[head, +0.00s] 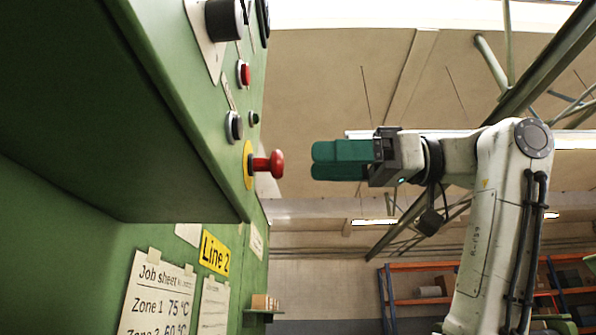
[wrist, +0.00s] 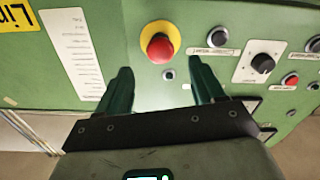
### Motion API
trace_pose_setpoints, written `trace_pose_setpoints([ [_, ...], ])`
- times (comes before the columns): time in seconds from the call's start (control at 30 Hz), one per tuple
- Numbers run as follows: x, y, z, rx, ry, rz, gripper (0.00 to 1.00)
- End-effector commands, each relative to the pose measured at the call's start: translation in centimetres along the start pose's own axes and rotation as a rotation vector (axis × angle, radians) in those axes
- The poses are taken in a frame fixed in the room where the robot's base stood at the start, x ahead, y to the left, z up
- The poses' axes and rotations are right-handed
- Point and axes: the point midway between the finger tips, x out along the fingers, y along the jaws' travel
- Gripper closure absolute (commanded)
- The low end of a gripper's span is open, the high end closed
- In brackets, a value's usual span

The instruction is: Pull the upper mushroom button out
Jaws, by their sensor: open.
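A red mushroom button (head: 269,164) on a yellow round plate sticks out from the green panel in the head view. The same red button (wrist: 160,47) shows in the wrist view, beyond and between my fingers. Only one mushroom-shaped button is clear in these frames. My gripper (head: 315,160) is to the right of the button in the head view, level with it and a short gap away. In the wrist view my gripper (wrist: 158,80) has its two dark green fingers spread apart, with nothing between them.
The green panel (wrist: 110,20) carries a black knob (wrist: 262,63), a small red button (wrist: 291,81), and other round controls. A yellow Line 2 sign (head: 214,252) and a job sheet (head: 155,295) are below. A green overhang is at the left. Air between gripper and button is clear.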

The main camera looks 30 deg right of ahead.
Motion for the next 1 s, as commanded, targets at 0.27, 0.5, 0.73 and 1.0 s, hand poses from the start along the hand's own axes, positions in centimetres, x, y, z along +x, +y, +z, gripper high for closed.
trace_pose_setpoints([
  [0.27, -3.5, 0.0, 0.1, 0.001, 0.0, 0.001, 0.32],
  [0.5, -4.0, 0.0, 0.0, 0.0, 0.0, 0.0, 0.32],
  [0.73, -4.0, 0.0, 0.0, 0.0, 0.0, 0.0, 0.32],
  [1.0, -3.9, 0.2, 0.2, 0.005, -0.001, 0.001, 0.32],
])
